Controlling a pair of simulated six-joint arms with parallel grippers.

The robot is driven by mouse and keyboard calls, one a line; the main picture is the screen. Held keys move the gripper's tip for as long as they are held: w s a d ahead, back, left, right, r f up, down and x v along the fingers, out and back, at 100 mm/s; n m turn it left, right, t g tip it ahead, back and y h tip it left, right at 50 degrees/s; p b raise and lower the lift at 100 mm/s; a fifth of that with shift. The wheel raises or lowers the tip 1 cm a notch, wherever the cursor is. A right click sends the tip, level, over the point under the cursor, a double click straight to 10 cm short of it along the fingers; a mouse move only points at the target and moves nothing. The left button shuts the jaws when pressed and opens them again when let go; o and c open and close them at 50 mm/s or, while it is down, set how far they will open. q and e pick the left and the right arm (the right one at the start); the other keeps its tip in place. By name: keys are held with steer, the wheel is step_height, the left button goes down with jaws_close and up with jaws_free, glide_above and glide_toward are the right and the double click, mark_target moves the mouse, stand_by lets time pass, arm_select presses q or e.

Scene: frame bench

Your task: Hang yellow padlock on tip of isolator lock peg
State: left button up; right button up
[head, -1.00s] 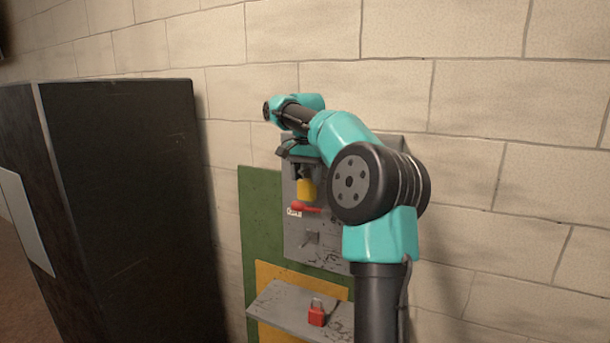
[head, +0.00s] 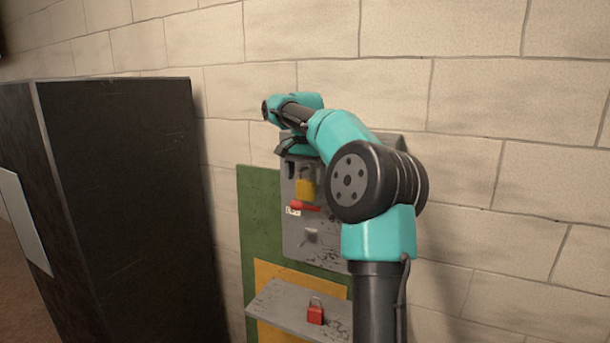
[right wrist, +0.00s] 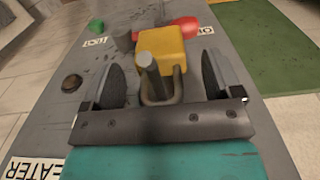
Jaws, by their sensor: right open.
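The yellow padlock (head: 305,188) is at the upper part of the grey panel, below my right gripper (head: 303,170). In the right wrist view, the yellow padlock (right wrist: 165,48) sits between the two fingers of my right gripper (right wrist: 161,65), with gaps on both sides. The fingers are open and hold nothing. The grey lock peg (right wrist: 150,65) stands out towards the camera, and the padlock's shackle (right wrist: 161,97) loops around it. The padlock appears to hang from the peg. My left gripper is out of view.
A red handle (head: 305,206) lies just below the padlock. A red padlock (head: 316,314) stands on the grey shelf (head: 280,305) lower down. A large dark cabinet (head: 125,200) stands at the left. A green button (right wrist: 96,26) shows in the right wrist view.

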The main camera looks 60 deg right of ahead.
steer(key=shift+r, duration=3.75)
